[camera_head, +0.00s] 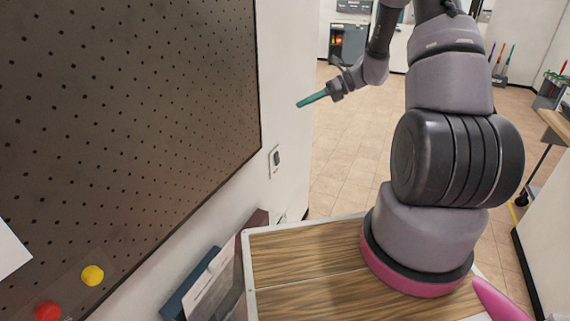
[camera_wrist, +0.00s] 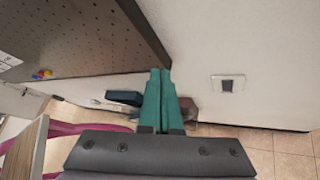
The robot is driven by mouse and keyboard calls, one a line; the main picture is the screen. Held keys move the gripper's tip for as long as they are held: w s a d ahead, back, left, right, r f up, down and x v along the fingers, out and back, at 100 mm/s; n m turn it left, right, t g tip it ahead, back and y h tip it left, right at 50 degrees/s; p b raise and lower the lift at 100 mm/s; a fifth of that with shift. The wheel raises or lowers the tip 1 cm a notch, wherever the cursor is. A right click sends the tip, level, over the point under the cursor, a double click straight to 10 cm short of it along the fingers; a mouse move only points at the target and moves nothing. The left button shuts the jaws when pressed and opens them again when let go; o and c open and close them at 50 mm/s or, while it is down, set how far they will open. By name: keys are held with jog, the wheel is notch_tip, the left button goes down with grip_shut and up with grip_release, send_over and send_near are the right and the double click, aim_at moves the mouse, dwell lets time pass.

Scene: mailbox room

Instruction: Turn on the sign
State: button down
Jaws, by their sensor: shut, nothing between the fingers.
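A small wall switch (camera_head: 274,160) with a dark rocker in a pale plate is on the white wall, just right of the pegboard's edge. It also shows in the wrist view (camera_wrist: 228,84), to the right of my fingers. My gripper (camera_head: 299,104) has teal fingers, pressed together and empty. In the head view its tips are above and a little right of the switch, apart from it. In the wrist view the shut fingers (camera_wrist: 160,72) point at the wall near the pegboard's corner. No sign can be made out in either view.
A blue box-like object (camera_head: 190,285) is below the pegboard. Open tiled floor (camera_head: 335,160) lies beyond the wall's end.

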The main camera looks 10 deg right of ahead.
aim_at(278, 161)
jog(key=w+d+f+m+t, duration=0.1)
jog(key=d+f+m+t, duration=0.2)
jog(key=f+m, duration=0.5)
jog(key=w+d+f+m+t, duration=0.2)
jog(key=f+m, duration=0.6)
jog(key=f, duration=1.2)
jog(key=d+t, duration=0.2)
jog(key=shift+w+m+t+y, duration=0.2)
jog(key=shift+m+t+y, duration=0.1)
jog(key=shift+y, duration=0.1)
jog(key=x, duration=1.4)
